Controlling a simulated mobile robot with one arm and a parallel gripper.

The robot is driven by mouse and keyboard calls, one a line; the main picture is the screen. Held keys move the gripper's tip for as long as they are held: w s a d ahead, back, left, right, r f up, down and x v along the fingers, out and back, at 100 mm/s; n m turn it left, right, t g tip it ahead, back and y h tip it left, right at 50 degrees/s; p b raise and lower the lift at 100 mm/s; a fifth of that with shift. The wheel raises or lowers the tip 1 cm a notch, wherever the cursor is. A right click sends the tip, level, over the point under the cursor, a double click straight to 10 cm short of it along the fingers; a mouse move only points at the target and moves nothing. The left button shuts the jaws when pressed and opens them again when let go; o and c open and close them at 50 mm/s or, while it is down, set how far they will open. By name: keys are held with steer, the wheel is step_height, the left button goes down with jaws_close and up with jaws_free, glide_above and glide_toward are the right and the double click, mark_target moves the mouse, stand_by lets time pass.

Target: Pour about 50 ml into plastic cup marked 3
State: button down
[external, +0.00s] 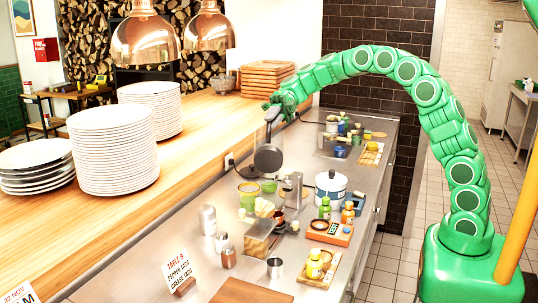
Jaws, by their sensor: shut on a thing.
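My gripper (276,108) is at the end of the green arm, high above the steel counter. It is shut on a dark, long-handled, round-ended vessel (268,158) that hangs below it. A pale, clear-looking patch shows by the fingers, and I cannot tell what it is. Below the vessel stand a green cup-like container (249,196) and a smaller green one (269,186). No number can be read on any cup, so I cannot tell which is plastic cup 3. I cannot see any liquid.
A white pot with a blue band (330,188), bottles on an orange-edged tray (329,232) and a metal cup (275,268) crowd the counter. Stacked plates (112,150) fill the wooden shelf at left. Copper lamps (145,40) hang above it.

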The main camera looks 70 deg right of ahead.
mark_target(273, 141)
steer(key=shift+d, duration=0.1)
stand_by(0.4)
steer(key=a, duration=0.1)
steer(key=s+a+r+h, duration=0.1)
steer(key=shift+s+a+r, duration=0.15)
steer(key=shift+a+r, duration=0.05)
steer(key=shift+a, duration=0.2)
steer(key=shift+s+a+f+n+h, duration=0.15)
steer(key=shift+a+n+h, duration=0.25)
steer(key=shift+h, duration=0.2)
steer(key=shift+a+t, duration=0.1)
steer(key=shift+t, duration=0.2)
steer(key=shift+s+a+h, duration=0.1)
steer(key=shift+h, duration=0.2)
steer(key=shift+s+a+r+h, duration=0.15)
steer(key=shift+a+r+h, duration=0.3)
steer(key=shift+r+h, duration=0.15)
steer(key=shift+a, duration=0.1)
